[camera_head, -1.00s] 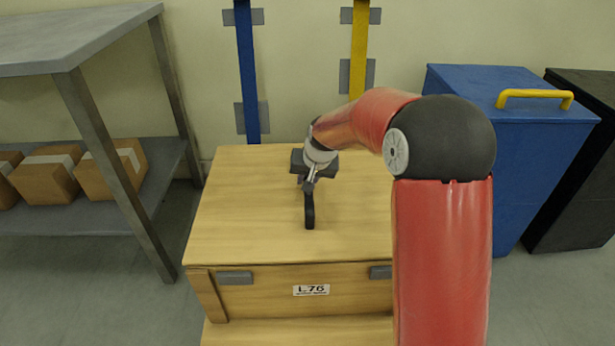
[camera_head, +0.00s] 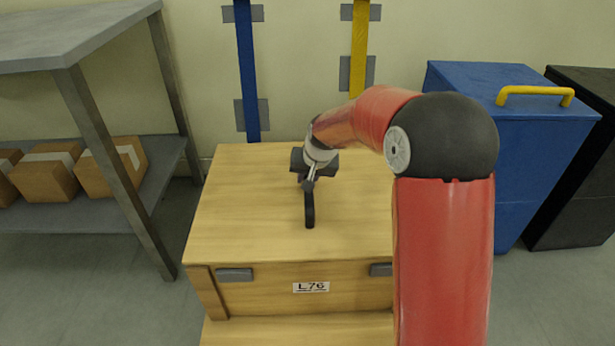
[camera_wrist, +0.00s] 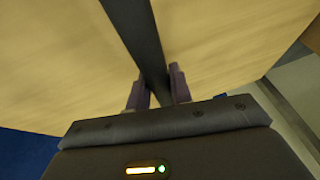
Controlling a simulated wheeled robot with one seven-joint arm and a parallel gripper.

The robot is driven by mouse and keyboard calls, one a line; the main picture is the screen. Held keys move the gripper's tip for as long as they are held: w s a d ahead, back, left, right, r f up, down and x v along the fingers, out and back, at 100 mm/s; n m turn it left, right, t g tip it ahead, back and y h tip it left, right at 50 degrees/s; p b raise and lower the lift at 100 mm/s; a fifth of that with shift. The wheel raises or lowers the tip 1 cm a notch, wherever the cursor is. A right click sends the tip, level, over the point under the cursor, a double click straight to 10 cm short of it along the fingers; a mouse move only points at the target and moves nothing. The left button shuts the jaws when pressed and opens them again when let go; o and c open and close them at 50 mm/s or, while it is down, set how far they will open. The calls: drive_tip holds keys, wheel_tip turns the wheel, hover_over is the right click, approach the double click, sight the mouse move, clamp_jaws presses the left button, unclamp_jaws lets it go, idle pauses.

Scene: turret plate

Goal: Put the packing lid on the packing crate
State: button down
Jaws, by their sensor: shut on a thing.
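The packing lid (camera_head: 255,205) is a flat pale wooden panel with a dark upright handle (camera_head: 309,212) at its middle. It lies level over the packing crate (camera_head: 255,298), a wooden box with grey latches and an L76 label on its front. I cannot tell whether the lid touches the crate all round. My gripper (camera_head: 309,186) is shut on the lid's handle. The wrist view shows the fingers (camera_wrist: 158,88) on either side of the dark handle bar (camera_wrist: 135,30), with the lid (camera_wrist: 215,35) beyond. My arm hides the lid's right side and part of the crate's front.
A grey metal shelf (camera_head: 75,50) with several cardboard boxes (camera_head: 110,172) stands at the left. A blue bin (camera_head: 535,140) with a yellow handle and a black bin (camera_head: 590,170) stand at the right. Blue and yellow strips (camera_head: 247,70) run down the wall behind.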

drive_tip(key=shift+w+f+b, duration=0.1)
drive_tip(key=shift+f+b, duration=0.1)
drive_tip(key=shift+b, duration=0.1)
drive_tip(key=c, duration=1.3)
unclamp_jaws()
drive_tip(key=shift+o, duration=0.7)
drive_tip(key=shift+s+f, duration=0.2)
drive_tip(key=shift+f, duration=0.05)
drive_tip(key=s+d+f+p+v, duration=0.1)
drive_tip(key=s+p+v, duration=0.25)
drive_tip(key=v, duration=1.55)
drive_tip(key=s+d+r+p, duration=0.2)
drive_tip(key=s, duration=0.5)
drive_tip(key=s+d+r+h+p, duration=0.1)
drive_tip(key=s+d+r+p, duration=0.2)
drive_tip(key=s, duration=0.5)
drive_tip(key=s+d+r+t+h+p, duration=0.1)
drive_tip(key=s+d+r+p, duration=0.1)
drive_tip(key=s, duration=0.6)
drive_tip(key=shift+s+d+r, duration=0.25)
drive_tip(key=shift+d+r, duration=0.15)
drive_tip(key=shift+d, duration=0.2)
